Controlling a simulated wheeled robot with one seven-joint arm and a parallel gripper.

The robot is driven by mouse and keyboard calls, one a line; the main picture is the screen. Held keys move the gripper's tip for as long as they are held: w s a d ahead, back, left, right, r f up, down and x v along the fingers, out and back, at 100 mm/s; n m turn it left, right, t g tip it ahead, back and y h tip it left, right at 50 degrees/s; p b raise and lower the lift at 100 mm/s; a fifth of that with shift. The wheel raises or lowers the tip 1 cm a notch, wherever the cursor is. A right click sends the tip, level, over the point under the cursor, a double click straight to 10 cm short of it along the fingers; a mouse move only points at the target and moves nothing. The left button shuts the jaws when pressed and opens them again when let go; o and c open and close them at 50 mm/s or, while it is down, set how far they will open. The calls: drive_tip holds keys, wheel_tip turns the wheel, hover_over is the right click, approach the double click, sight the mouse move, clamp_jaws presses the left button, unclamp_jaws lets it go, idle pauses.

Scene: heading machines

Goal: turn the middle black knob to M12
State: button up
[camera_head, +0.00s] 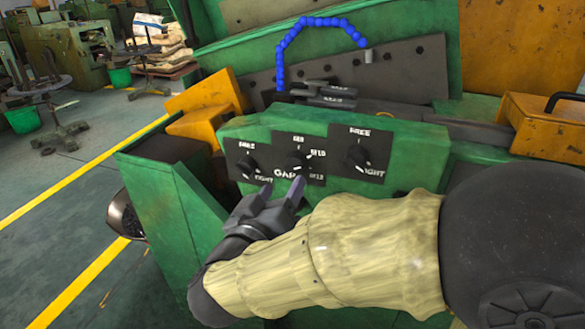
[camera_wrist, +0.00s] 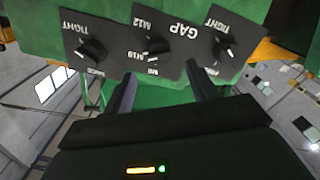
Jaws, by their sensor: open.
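The middle black knob (camera_head: 299,160) sits on a black plate on the green machine panel, with labels M8, M10, M12 and GAP around it. It also shows in the wrist view (camera_wrist: 155,47), upside down, with a pale mark on it. I cannot tell surely which label the mark points to. My gripper (camera_head: 283,188) is open and empty, just below and in front of this knob. In the wrist view its two fingers (camera_wrist: 160,88) lie to either side of and below the knob, apart from it.
A left knob (camera_head: 247,166) and a right knob (camera_head: 357,157), each on its own black plate, flank the middle one closely. A yellow block (camera_head: 208,105) and a blue segmented hose (camera_head: 281,62) stand behind the panel.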

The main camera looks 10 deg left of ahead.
sight(292, 170)
drive_tip(key=w, duration=0.7)
drive_tip(key=shift+w+d, duration=0.25)
drive_tip(key=shift+d, duration=0.05)
drive_tip(key=shift+s, duration=0.1)
drive_tip(key=shift+d, duration=0.1)
drive_tip(key=c, duration=1)
drive_tip(key=shift+a, duration=0.25)
drive_tip(key=shift+d, duration=0.2)
drive_tip(key=shift+a, duration=0.1)
